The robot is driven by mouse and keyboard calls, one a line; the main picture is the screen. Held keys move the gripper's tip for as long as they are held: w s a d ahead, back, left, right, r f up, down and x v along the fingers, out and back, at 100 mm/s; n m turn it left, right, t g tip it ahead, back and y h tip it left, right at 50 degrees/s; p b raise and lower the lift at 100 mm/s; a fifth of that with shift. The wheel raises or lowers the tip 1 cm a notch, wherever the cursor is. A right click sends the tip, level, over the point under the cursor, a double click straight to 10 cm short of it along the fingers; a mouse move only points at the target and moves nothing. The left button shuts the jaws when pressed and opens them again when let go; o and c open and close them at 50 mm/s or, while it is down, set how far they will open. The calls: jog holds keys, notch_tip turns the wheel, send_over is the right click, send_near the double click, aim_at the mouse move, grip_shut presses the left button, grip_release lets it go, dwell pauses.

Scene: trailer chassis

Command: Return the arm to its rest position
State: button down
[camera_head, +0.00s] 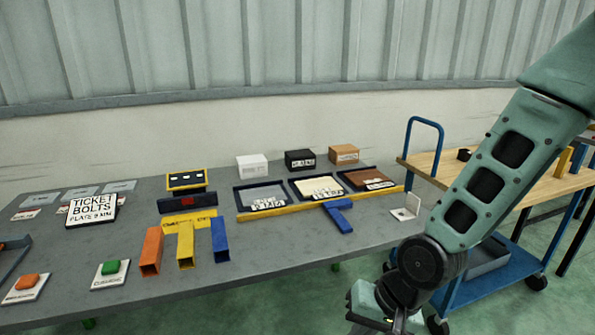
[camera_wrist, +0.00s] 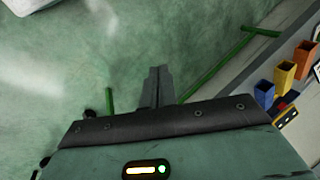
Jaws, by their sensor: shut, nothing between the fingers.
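My arm (camera_head: 490,175) comes in from the upper right in the head view and bends at a dark joint near the table's right front edge. My gripper hangs below that joint, and its fingertips are cut off by the bottom edge. In the wrist view my gripper (camera_wrist: 157,75) is shut with nothing between its fingers. It is over the green floor (camera_wrist: 120,40), apart from the table and its objects.
The grey table (camera_head: 300,262) holds orange, yellow and blue tubes (camera_head: 186,244), trays (camera_head: 262,196), a sign (camera_head: 92,210) and buttons (camera_head: 111,268). A blue cart (camera_head: 500,280) with a wooden top stands right, partly behind my arm. A corrugated wall (camera_head: 280,45) is behind.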

jog(key=s+d+r+n+h+p, duration=0.1)
jog(key=s+d+r+n, duration=0.1)
jog(key=s+r+n, duration=0.2)
jog(key=s+d+r+n+g+h, duration=0.1)
jog(key=s+r+n+h, duration=0.1)
jog(key=s+r+n, duration=0.3)
jog(key=s+r, duration=0.4)
jog(key=r, duration=0.2)
jog(key=shift+s+d+h+p, duration=0.25)
jog(key=shift+d+h+p, duration=0.05)
jog(key=shift+d+p, duration=0.05)
